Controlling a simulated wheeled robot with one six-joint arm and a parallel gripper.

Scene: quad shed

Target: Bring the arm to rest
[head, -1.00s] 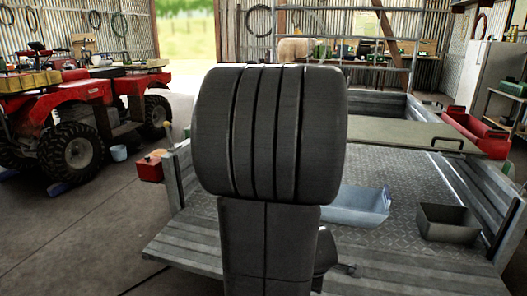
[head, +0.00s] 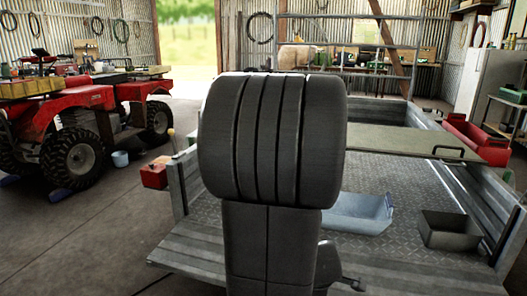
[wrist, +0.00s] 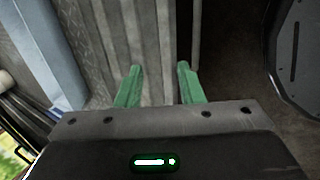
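My gripper (wrist: 159,82) shows in the wrist view with its two green fingers apart and nothing visible between them. Beyond the fingertips is a grey, ribbed, worn surface, with dark floor to the right. In the head view my own dark arm fills the middle of the picture, raised in front of the trailer (head: 420,268). The gripper itself cannot be made out in the head view.
A red quad (head: 75,105) stands at left. A red box (head: 153,176) sits by the trailer's left side. Floor at lower left is clear.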

